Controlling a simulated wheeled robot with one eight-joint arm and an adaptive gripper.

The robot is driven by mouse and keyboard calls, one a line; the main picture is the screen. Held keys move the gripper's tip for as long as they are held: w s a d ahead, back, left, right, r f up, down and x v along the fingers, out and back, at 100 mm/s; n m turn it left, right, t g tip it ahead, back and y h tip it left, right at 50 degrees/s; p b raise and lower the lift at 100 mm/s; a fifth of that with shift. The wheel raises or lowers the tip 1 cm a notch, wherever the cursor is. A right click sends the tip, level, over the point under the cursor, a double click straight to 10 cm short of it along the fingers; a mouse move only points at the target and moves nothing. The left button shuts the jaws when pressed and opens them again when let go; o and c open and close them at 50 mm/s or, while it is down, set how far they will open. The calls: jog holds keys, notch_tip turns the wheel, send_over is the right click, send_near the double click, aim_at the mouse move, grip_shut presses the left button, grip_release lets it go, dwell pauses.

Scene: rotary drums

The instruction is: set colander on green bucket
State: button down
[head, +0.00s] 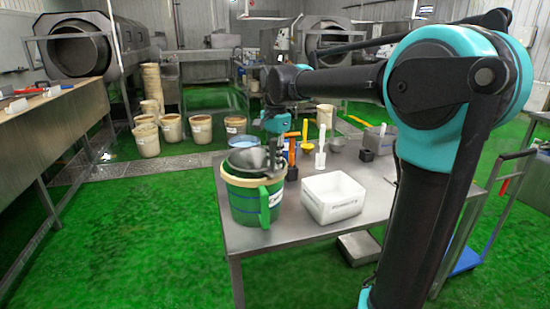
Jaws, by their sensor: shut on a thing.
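The green bucket (243,204) stands upright at the left end of the steel table, with a cream rim and a green handle on its front right. The colander (245,158), a dark grey bowl, is at the bucket's mouth, slightly tilted. Its lower part is hidden by the rim, and I cannot tell whether it rests on the rim or hangs just over it. My gripper (272,152) points down at the colander's right edge and is shut on it.
A white tub (333,197) stands right of the bucket on the table (290,232). An orange-handled tool (292,149), a white scoop (320,149) and a yellow utensil (305,133) stand behind it. A blue-white container (243,141) is behind the colander.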

aim_at(275, 139)
jog(key=shift+f, duration=0.25)
jog(key=c, duration=1.4)
grip_release()
jog(key=shift+o, duration=0.2)
notch_tip(275, 139, up, 12)
jog(key=shift+s, duration=0.1)
